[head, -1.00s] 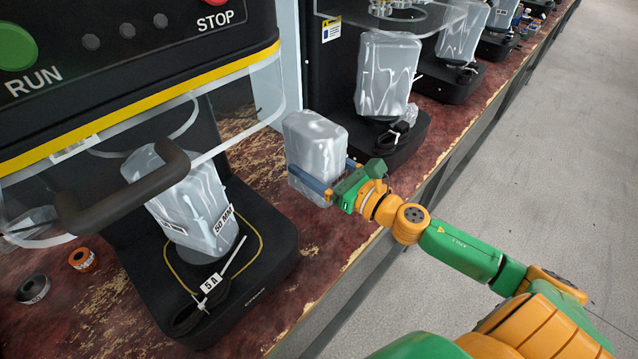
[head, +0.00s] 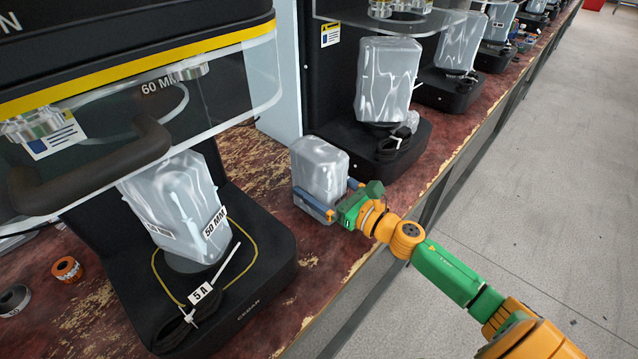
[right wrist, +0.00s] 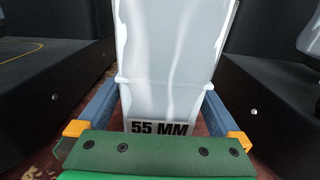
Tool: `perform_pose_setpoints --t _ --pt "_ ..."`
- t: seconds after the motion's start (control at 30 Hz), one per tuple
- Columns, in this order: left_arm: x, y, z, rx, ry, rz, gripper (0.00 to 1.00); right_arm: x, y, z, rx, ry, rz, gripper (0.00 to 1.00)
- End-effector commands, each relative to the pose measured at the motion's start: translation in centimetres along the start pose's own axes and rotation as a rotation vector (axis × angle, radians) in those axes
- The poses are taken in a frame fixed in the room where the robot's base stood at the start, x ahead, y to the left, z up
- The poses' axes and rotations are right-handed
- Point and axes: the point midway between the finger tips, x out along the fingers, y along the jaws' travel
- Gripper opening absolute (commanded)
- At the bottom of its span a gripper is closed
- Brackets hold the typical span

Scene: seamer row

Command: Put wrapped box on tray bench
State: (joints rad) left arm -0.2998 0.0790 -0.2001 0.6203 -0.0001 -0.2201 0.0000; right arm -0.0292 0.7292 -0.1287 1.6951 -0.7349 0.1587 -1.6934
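The wrapped box (head: 320,168) is a grey-white block in shiny film, upright between two machines. My right gripper (head: 327,200) is shut on it low down, one blue finger along each side. In the right wrist view the wrapped box (right wrist: 170,50) shows a "55 MM" label between the fingers (right wrist: 165,95). The worn dark-red bench top (head: 335,255) lies under and around it. The box's foot is at or just above the bench; I cannot tell whether it touches. My left gripper is out of view.
The near machine (head: 262,275) holds a wrapped block labelled 50 MM (head: 185,205). The second machine (head: 405,160), holding another wrapped block (head: 388,80), stands close behind the box. Two small rolls (head: 66,270) lie at left. Bare bench lies in front, up to its edge.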

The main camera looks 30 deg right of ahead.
Motion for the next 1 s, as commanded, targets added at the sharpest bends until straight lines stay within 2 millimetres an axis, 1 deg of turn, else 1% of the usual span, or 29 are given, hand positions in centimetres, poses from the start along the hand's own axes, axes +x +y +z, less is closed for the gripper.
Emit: perform_pose_setpoints --t 0.13,0.2,0.27,0.8,0.9,1.0 --pt "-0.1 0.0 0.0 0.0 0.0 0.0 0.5 0.0 0.0 0.1 0.0 0.0 0.0 1.0" --pt "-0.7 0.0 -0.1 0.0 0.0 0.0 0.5 0.0 0.0 0.7 -0.001 0.0 0.0 1.0" --pt "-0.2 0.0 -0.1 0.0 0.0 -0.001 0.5 -0.6 0.0 0.2 0.001 0.002 0.0 1.0" --pt "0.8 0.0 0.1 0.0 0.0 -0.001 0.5 -9.9 0.0 0.1 0.003 0.002 -0.002 1.0" --pt "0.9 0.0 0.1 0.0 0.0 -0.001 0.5 -11.2 0.0 0.2 0.003 0.001 -0.002 1.0" --pt "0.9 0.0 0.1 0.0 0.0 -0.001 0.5 -11.8 0.0 0.3 0.001 0.001 0.0 1.0"
